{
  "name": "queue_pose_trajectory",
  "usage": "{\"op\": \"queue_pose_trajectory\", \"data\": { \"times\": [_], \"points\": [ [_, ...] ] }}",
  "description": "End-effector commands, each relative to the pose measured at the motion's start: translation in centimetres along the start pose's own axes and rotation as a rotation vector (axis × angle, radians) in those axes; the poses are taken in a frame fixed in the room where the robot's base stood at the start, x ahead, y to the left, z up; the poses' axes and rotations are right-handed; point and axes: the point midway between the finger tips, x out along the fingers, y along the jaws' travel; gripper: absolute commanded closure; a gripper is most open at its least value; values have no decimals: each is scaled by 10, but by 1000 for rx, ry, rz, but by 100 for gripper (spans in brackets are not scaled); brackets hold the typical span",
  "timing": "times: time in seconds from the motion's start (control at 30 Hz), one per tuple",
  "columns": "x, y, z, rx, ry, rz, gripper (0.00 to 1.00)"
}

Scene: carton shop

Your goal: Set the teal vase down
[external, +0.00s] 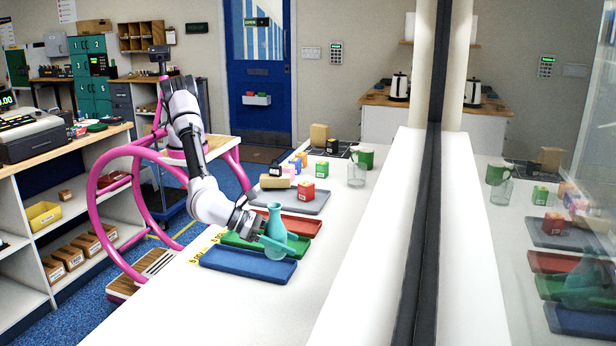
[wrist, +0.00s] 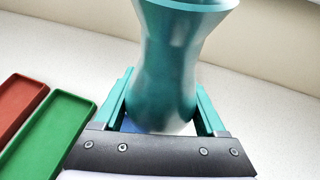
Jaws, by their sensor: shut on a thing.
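The teal vase (external: 275,222) is upright, with a flared rim and a narrow neck. My gripper (external: 268,243) is shut on its lower body, a teal finger on each side. In the wrist view the vase (wrist: 168,70) stands between the fingers (wrist: 160,112), its top cut off by the frame edge. In the external view it overlaps the green tray (external: 235,240), between the blue tray (external: 248,265) and the red tray (external: 305,224). The fingers hide part of its base. I cannot tell whether it touches anything below.
The trays lie in a row on a white counter (external: 190,305). The counter's front is clear.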

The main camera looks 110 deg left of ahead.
Motion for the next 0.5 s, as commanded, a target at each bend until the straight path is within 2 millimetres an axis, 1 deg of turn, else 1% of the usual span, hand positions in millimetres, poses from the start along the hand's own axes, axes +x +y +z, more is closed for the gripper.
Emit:
{"op": "queue_pose_trajectory", "data": {
  "times": [0.03,0.07,0.1,0.17,0.2,0.27,0.3,0.37,0.4,0.47,0.5],
  "points": [
    [-22,-20,-10,17,-1,-38,96],
    [-34,-31,-15,27,-1,-58,96],
    [-50,-44,-23,40,-1,-85,96],
    [-74,-63,-35,60,-1,-124,96],
    [-91,-75,-43,72,-1,-151,96],
    [-116,-92,-55,91,-1,-190,96],
    [-134,-103,-63,103,-1,-217,96],
    [-160,-118,-76,123,-1,-256,96],
    [-177,-127,-85,136,-1,-282,96],
    [-202,-139,-97,155,-2,-318,96],
    [-218,-146,-104,165,-2,-340,96]
  ]
}}
